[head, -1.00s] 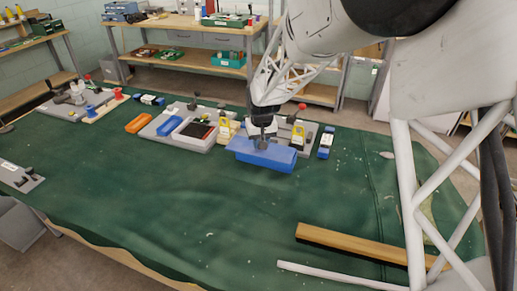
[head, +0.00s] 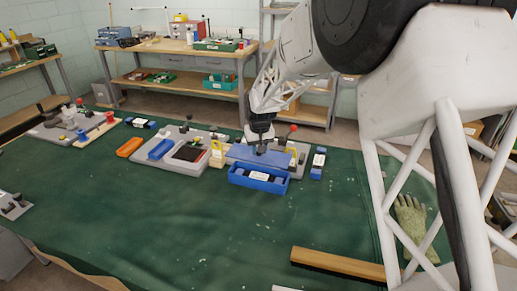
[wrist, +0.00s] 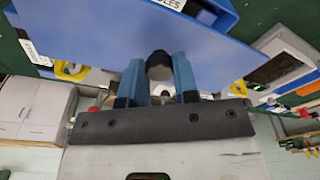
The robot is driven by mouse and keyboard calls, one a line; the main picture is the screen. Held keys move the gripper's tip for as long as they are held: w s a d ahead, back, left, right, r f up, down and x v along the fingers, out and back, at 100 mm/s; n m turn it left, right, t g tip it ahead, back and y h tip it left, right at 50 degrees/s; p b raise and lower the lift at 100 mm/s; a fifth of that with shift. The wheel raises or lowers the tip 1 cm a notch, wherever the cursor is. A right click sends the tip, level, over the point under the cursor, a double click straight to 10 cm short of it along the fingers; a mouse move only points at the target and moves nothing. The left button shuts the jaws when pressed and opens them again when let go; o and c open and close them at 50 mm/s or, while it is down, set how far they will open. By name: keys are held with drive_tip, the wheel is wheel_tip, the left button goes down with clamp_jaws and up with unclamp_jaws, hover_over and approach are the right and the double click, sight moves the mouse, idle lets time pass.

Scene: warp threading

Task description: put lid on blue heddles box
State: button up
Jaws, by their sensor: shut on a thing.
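The blue heddles box (head: 257,185) stands on the green cloth with a white label, and its near part shows open. The flat blue lid (head: 240,153) is held level above and behind the box, covering its far part in the head view. My gripper (head: 262,149) is shut on the lid's dark knob. In the wrist view my gripper (wrist: 160,72) has both fingers around the black knob, and the lid (wrist: 90,35) fills much of the picture. The labelled box (wrist: 222,12) shows past the lid's edge at the top. Whether lid and box touch is unclear.
A grey board with a blue block (head: 160,149) and a dark tray (head: 188,153) lies left of the box. A small blue box (head: 318,163) stands to the right. A wooden beam (head: 335,262) and a glove (head: 411,216) lie nearer right.

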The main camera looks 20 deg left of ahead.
drive_tip(key=shift+f, duration=3.25)
drive_tip(key=shift+f, duration=0.45)
idle(0.6)
drive_tip(key=o, duration=1.5)
drive_tip(key=shift+o, duration=0.2)
drive_tip(key=shift+r, duration=0.1)
drive_tip(key=shift+r, duration=3.4)
drive_tip(key=shift+c, duration=0.3)
